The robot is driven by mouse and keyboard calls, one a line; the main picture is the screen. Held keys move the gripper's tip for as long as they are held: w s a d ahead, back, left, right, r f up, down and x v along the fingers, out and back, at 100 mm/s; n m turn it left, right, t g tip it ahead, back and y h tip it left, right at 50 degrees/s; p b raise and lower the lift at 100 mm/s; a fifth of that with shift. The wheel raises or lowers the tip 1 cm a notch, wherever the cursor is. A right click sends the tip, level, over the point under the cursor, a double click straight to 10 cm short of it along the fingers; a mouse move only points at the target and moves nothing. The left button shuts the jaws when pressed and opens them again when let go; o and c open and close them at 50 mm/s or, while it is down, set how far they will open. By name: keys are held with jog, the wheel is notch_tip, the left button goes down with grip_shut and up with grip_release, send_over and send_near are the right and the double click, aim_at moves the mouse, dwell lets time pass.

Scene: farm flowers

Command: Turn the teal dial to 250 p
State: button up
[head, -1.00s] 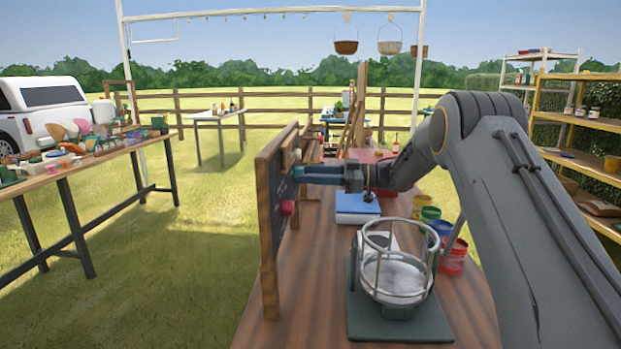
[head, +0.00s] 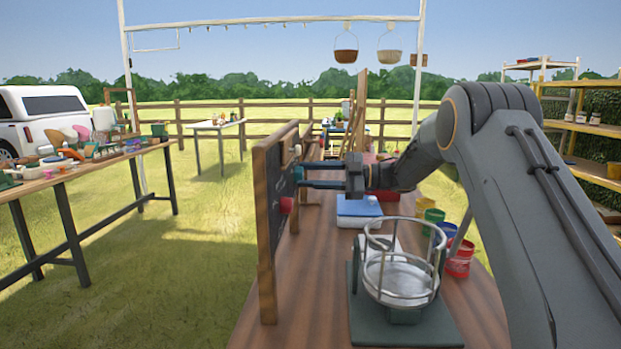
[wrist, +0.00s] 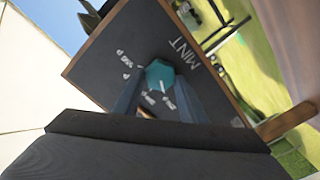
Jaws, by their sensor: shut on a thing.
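The teal dial (wrist: 160,75) is a faceted knob on a dark chalkboard (wrist: 105,50) with a wooden frame. White marks surround it, and the word MINT is lettered to its right. The marks are too small to read, and I cannot tell which one the dial points at. My gripper (wrist: 157,92) is shut on the dial, one finger on each side. In the head view, the board (head: 268,225) stands upright at the table's left edge, seen nearly edge-on. My gripper (head: 304,174) reaches it from the right; the dial itself is not clear there.
A red knob (head: 286,205) and a pale knob (head: 297,150) stick out from the board near my gripper. A blue-and-white scale (head: 358,210), a wire-railed pan on a green base (head: 402,328) and colored pots (head: 460,258) stand on the table to the right.

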dwell(0.3)
jog(key=o, duration=1)
jog(key=shift+s+d+b, duration=0.15)
jog(key=shift+d+b, duration=0.25)
jog(key=shift+d, duration=3.55)
